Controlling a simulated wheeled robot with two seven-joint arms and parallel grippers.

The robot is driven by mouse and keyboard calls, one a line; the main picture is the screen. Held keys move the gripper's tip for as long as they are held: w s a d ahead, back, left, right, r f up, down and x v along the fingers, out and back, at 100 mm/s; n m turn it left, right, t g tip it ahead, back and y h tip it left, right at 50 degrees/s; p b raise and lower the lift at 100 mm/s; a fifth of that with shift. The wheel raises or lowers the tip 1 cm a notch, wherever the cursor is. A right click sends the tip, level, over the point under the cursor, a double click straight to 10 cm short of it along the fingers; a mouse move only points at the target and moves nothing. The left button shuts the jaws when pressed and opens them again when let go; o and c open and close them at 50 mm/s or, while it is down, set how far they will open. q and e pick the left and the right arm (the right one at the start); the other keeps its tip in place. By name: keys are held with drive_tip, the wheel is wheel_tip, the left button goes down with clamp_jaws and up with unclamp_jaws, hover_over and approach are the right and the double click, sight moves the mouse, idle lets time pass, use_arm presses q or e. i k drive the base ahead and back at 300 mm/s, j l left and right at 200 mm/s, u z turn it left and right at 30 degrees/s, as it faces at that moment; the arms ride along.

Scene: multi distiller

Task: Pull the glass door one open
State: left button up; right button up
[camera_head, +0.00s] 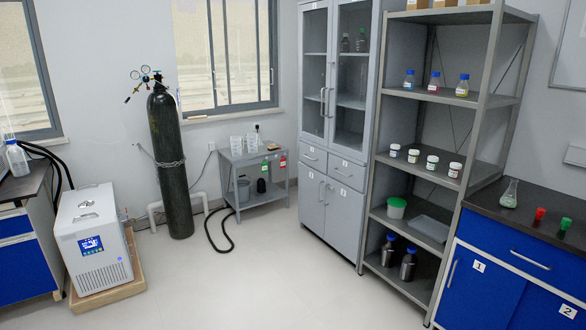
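A tall grey cabinet (367,150) stands against the back wall, right of the middle. Its upper part has two glass doors side by side, the left glass door (315,70) and the right glass door (348,75). Both look shut. Their two upright metal handles (326,102) sit close together at the middle seam. Small dark bottles (361,40) show behind the right glass. Neither of my grippers is in view.
A grey open shelf rack (478,95) stands right of the cabinet, with bottles and jars. A blue-fronted bench (502,278) is at the lower right. A gas cylinder (170,165), a low grey table (256,182) and a white chiller (92,240) are left. The floor (270,280) before the cabinet is clear.

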sight(316, 18)
drive_tip(key=i+u, duration=0.4)
drive_tip(key=i, duration=2.1)
drive_tip(key=j, duration=0.1)
